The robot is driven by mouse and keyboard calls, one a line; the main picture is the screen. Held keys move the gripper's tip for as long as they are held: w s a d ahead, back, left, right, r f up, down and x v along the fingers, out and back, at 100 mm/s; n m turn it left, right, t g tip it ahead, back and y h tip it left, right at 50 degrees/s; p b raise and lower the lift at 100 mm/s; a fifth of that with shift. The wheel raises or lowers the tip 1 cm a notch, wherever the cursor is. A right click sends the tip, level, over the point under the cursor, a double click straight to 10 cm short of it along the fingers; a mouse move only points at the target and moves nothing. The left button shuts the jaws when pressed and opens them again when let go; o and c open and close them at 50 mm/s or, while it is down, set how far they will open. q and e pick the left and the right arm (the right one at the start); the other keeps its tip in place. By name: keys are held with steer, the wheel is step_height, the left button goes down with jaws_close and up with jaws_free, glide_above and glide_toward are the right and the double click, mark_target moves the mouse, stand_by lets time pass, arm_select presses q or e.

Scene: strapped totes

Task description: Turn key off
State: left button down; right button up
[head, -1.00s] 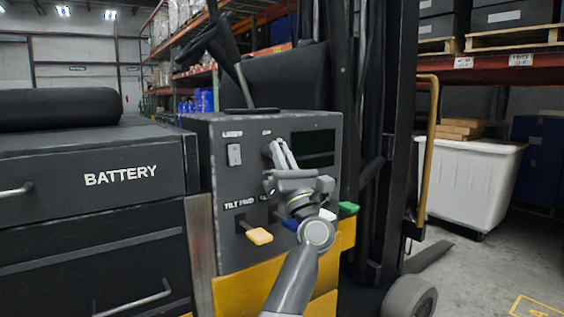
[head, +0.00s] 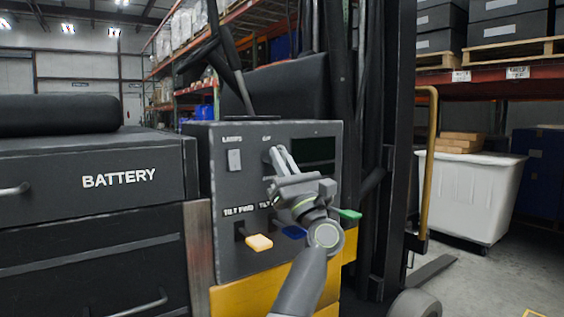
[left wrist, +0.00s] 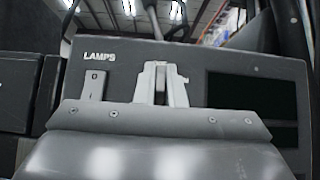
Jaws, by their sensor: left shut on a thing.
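The key switch is on the upper middle of the forklift's dark control panel (head: 222,190), under a small label that is partly legible. My left gripper (head: 279,155) is at the panel there, shut on the key. Its fingers and body cover the key, so its angle cannot be read. In the left wrist view the fingers (left wrist: 161,75) reach up to the panel, between the LAMPS switch and a dark screen. My right gripper is in neither view.
The LAMPS rocker switch (head: 234,160) is left of my gripper, and a dark screen (head: 314,149) is right. Yellow (head: 259,242), blue (head: 294,232) and green (head: 349,215) levers stick out below. A battery box (head: 95,180) stands left, a white bin (head: 468,197) right.

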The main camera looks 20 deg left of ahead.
arm_select(q)
steer(key=shift+a+f, duration=0.1)
steer(key=shift+f, duration=0.1)
steer(key=c, duration=1.6)
jaws_free()
steer(key=shift+o, duration=0.2)
steer(key=shift+w, duration=0.15)
